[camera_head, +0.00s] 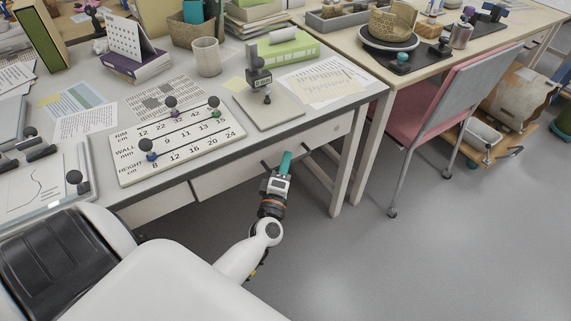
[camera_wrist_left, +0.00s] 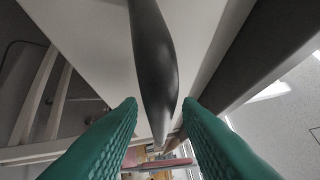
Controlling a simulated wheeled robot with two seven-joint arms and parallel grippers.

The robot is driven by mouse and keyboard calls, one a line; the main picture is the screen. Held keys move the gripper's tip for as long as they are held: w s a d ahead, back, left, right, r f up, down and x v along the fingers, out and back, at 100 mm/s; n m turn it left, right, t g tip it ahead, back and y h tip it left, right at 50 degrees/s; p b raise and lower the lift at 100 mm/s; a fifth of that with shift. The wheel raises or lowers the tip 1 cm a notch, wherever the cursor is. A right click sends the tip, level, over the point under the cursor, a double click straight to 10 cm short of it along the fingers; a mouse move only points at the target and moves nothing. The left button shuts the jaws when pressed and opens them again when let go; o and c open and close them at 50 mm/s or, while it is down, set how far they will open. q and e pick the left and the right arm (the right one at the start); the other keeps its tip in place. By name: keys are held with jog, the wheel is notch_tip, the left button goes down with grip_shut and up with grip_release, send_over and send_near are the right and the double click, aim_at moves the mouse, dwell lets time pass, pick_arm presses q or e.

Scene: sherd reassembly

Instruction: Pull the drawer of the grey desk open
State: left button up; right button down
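The grey desk (camera_head: 225,88) has a pale drawer front (camera_head: 225,178) below its top, and the drawer looks closed. A dark bar handle (camera_wrist_left: 155,70) shows large in the left wrist view, running between my teal fingers. In the head view my left gripper (camera_head: 285,160) is at the drawer front, its fingers covering part of the handle. In the left wrist view my left gripper (camera_wrist_left: 160,104) is open, with a gap on each side of the handle. My right gripper is in neither view.
A pink chair (camera_head: 440,100) stands at the right by a second table. The floor (camera_head: 400,260) in front of the drawer is clear.

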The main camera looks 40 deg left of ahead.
pick_arm(q)
jog(key=shift+w, duration=0.1)
jog(key=shift+c, duration=0.5)
grip_shut()
